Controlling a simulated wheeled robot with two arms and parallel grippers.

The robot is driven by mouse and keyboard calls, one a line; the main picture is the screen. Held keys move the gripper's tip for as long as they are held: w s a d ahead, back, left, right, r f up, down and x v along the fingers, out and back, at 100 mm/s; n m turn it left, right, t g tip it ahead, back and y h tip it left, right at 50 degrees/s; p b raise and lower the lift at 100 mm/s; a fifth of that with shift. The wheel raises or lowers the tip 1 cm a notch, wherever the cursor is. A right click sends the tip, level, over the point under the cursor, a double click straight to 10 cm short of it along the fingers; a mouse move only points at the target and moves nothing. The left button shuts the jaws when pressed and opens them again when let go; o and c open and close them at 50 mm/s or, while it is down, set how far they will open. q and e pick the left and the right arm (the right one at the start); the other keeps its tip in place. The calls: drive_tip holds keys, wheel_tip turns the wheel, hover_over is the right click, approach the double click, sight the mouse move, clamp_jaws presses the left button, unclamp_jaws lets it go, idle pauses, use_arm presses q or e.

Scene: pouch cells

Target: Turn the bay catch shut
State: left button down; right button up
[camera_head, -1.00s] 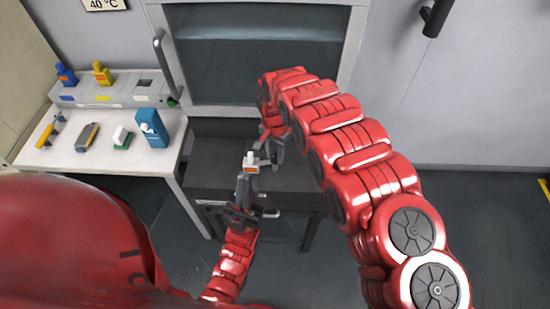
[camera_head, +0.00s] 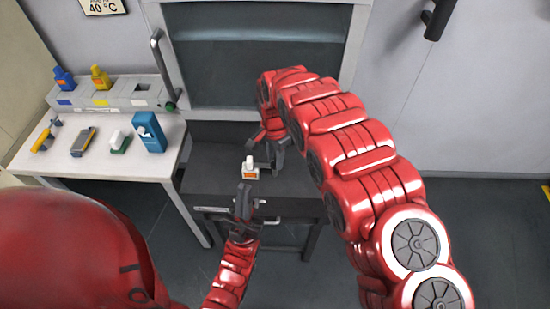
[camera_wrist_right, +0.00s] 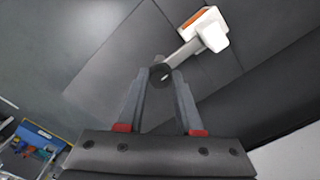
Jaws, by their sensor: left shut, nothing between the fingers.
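A small white block with an orange patch (camera_head: 250,171) sits on the dark bench, and it also shows in the right wrist view (camera_wrist_right: 205,22). In the right wrist view a grey bar with a dark round end (camera_wrist_right: 180,56) runs from it toward my right fingertips; I cannot tell for certain whether this is the bay catch. My right gripper (camera_wrist_right: 168,70) is open, its fingers apart around or just above the dark end; contact is unclear. It also shows in the head view (camera_head: 273,152). My left gripper (camera_head: 244,190) is shut and empty, nearer than the white block.
A white side table (camera_head: 95,168) at left holds several small items, including a blue box (camera_head: 149,132). A grey rack (camera_head: 110,97) with bottles stands behind them. A glass-fronted cabinet with a long grey handle (camera_head: 163,65) rises behind the dark bench (camera_head: 210,178).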

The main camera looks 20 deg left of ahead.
drive_tip(key=o, duration=0.5)
drive_tip(key=shift+c, duration=0.2)
drive_tip(key=shift+r, duration=0.55)
wheel_tip(320, 180, up, 12)
drive_tip(key=p, duration=0.8)
wheel_tip(320, 180, up, 4)
hover_over(275, 161)
drive_tip(key=shift+r, duration=0.2)
drive_tip(key=shift+f, duration=0.1)
